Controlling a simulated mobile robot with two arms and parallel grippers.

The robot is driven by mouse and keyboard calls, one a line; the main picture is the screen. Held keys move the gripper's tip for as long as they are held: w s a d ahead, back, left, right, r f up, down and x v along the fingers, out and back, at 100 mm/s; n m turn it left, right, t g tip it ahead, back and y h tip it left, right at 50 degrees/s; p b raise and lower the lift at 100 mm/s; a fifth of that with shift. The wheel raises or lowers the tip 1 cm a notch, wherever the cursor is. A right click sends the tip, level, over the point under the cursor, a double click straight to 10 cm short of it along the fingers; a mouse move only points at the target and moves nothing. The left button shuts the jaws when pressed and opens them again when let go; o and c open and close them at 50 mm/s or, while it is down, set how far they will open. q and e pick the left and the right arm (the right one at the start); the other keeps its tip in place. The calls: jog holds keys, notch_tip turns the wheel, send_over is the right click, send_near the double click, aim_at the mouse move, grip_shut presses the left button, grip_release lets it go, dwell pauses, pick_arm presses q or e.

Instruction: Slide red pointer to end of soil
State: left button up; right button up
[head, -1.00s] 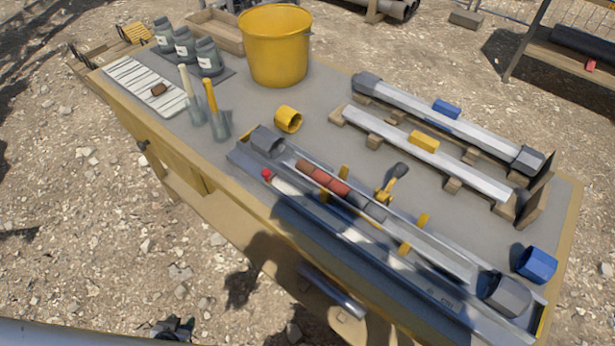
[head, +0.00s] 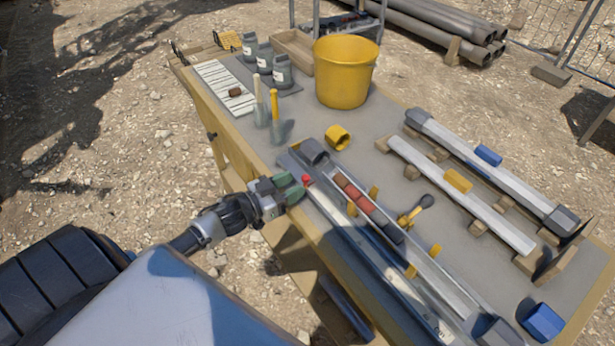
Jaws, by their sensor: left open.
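The red pointer (head: 307,181) is a small red knob near the far left end of the long metal core tray (head: 415,285), on its rail. Red-brown soil (head: 353,192) lies in the tray's channel, right of the pointer, with darker grey pieces (head: 388,228) at its near end. My left gripper (head: 298,187) comes in from the left over the table edge. It is open, with its green-tipped fingers just left of the pointer. I cannot tell whether they touch it. My right gripper is not in view.
Yellow clips (head: 410,271) and a yellow clamp with a dark knob (head: 415,210) stand along the tray.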

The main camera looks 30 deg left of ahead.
aim_at(306, 177)
pick_arm(q)
jog(key=shift+x, duration=2.35)
jog(key=shift+c, duration=0.2)
grip_shut()
